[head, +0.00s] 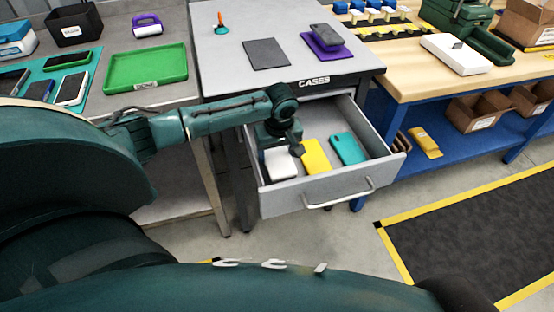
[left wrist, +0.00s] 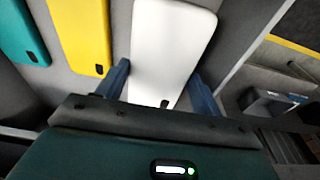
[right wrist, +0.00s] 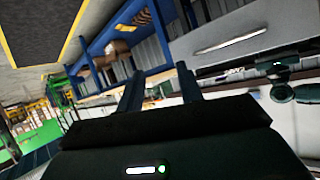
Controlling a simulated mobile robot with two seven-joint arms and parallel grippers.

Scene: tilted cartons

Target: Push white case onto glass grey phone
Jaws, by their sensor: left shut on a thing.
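The white case (head: 281,162) lies in the open drawer (head: 318,196), at the left end of its row. My left gripper (head: 290,150) reaches down into the drawer over it. In the left wrist view its fingers (left wrist: 160,88) stand on either side of the near end of the white case (left wrist: 170,40), shut on it. A grey phone (head: 326,35) lies on a purple piece (head: 321,44) on the cabinet top; I cannot tell if its surface is glass. My right gripper (right wrist: 158,88) is open and empty, away from the cabinet, with nothing between its fingers.
A yellow case (head: 316,157) and a teal case (head: 349,149) lie right of the white one. The cabinet top (head: 230,70) holds a dark grey mat (head: 266,54) and has free room. A green tray (head: 146,68) and several phones are on the left table.

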